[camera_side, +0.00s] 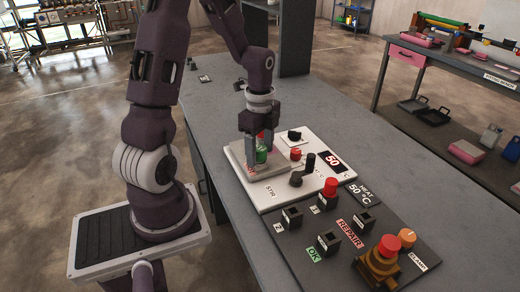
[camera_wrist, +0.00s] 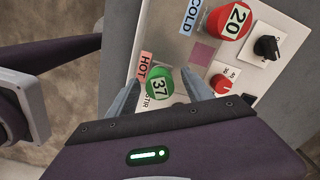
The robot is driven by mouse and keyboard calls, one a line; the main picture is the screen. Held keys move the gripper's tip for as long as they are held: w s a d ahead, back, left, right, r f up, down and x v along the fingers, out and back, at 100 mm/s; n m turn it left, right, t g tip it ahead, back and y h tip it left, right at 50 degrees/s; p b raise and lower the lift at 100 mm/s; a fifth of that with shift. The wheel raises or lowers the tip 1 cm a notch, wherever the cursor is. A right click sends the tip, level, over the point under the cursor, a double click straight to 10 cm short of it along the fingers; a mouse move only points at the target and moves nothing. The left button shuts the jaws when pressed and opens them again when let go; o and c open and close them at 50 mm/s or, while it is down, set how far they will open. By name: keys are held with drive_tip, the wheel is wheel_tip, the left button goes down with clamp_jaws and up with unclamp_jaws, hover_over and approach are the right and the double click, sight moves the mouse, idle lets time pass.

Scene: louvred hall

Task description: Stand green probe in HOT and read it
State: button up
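The green probe (camera_wrist: 160,84) stands at the HOT label (camera_wrist: 145,65) in the wrist view, its top reading 37. In the side view the green probe (camera_side: 262,155) is partly hidden by my gripper (camera_side: 259,158). My gripper's fingers (camera_wrist: 162,82) straddle the green probe, with what look like small gaps on both sides. A larger red-topped probe (camera_wrist: 231,20) reading 20 is by the COLD label (camera_wrist: 190,14). In the side view only a bit of red shows behind the gripper.
A dark panel (camera_side: 330,272) with buttons, sockets, REPAIR and OK labels lies in front. The grey table (camera_side: 330,105) is clear behind.

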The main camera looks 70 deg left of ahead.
drive_tip(key=shift+r, duration=2.55)
drive_tip(key=shift+r, duration=0.15)
wheel_tip(320, 180, up, 6)
drive_tip(key=s+d+r+n+t, duration=0.2)
drive_tip(key=s+d+r+n, duration=0.1)
drive_tip(key=s+d+n, duration=0.3)
drive_tip(key=s+d+r+n+t, duration=0.3)
drive_tip(key=s+d+n, duration=0.2)
drive_tip(key=d, duration=0.6)
drive_tip(key=shift+s+d+r+n+t, duration=0.25)
drive_tip(key=shift+s+r+n+t, duration=0.1)
drive_tip(key=shift+n, duration=0.15)
idle(2.8)
